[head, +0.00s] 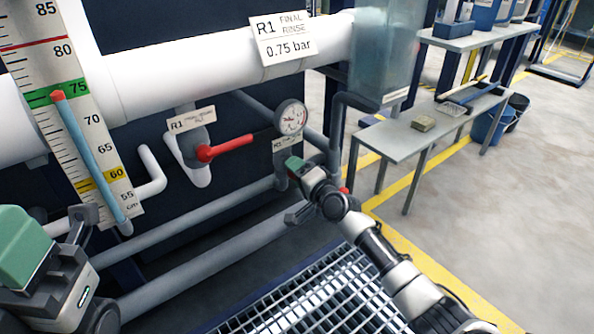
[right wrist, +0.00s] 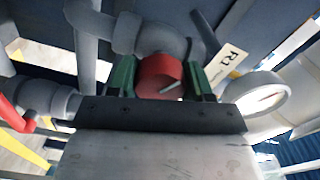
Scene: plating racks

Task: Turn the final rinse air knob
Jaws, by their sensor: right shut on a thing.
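The red air knob (right wrist: 158,77) shows in the right wrist view, round with a pale line on its face, on a grey valve body. My right gripper (right wrist: 160,72) has its green-padded fingers on both sides of the knob and is shut on it. In the head view my right gripper (head: 297,169) is at the pipework just below the round gauge (head: 291,117) and mostly hides the knob. My left gripper (head: 50,255) is at the lower left, close to the camera, and its finger opening is not clear.
A red lever valve (head: 225,148) sits left of the gauge. A sign (head: 283,38) reads R1 final rinse, 0.75 bar. Grey pipes (head: 200,260) run below, above a floor grating (head: 310,295). A grey bench (head: 415,140) stands at right.

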